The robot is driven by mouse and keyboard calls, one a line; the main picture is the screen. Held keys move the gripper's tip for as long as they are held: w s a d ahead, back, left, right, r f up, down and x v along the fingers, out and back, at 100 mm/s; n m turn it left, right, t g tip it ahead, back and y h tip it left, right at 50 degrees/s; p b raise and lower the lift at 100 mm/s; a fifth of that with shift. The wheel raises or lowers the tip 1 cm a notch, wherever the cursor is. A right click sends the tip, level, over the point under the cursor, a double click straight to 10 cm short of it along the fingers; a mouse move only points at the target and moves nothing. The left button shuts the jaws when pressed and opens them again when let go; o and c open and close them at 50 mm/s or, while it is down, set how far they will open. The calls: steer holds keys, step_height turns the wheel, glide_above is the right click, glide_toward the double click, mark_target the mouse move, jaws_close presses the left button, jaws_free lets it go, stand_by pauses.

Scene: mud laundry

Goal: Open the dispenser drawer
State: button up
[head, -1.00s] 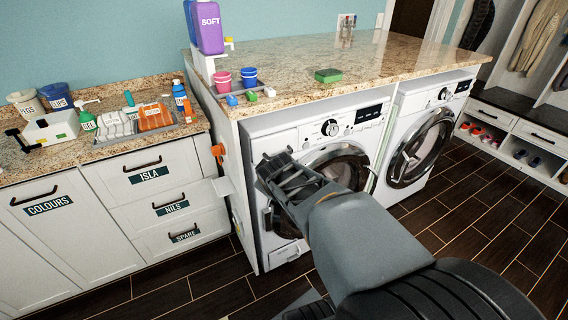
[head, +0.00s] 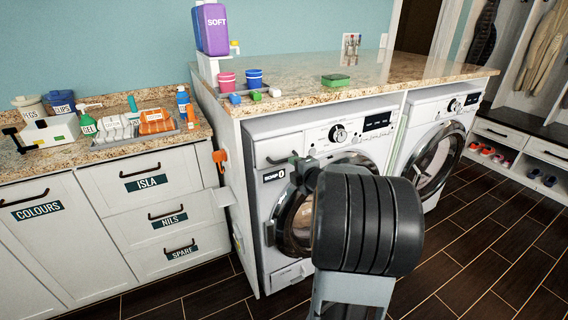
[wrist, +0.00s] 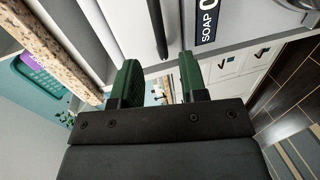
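The dispenser drawer (head: 285,150) is the white panel at the upper left of the left washing machine's front. It has a dark bar handle (head: 281,160), with a dark label (head: 273,176) below it. In the wrist view the handle (wrist: 159,28) is a dark bar beside the label (wrist: 207,22) reading "SOAP". My gripper (head: 299,166) is at the right of the handle in the head view, partly hidden by my arm. In the wrist view its green fingers (wrist: 161,72) are apart with nothing between them. The handle's near end is around the fingertips; contact is unclear.
The round washer door (head: 292,222) is below the drawer, partly behind my arm. The granite worktop (head: 300,85) overhangs above, with pink and blue cups. An orange hook (head: 219,157) is on the side panel at left. Dark floor (head: 460,240) is clear at right.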

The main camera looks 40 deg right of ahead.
mark_target(285, 160)
steer(key=x, duration=0.8)
jaws_close()
stand_by(0.4)
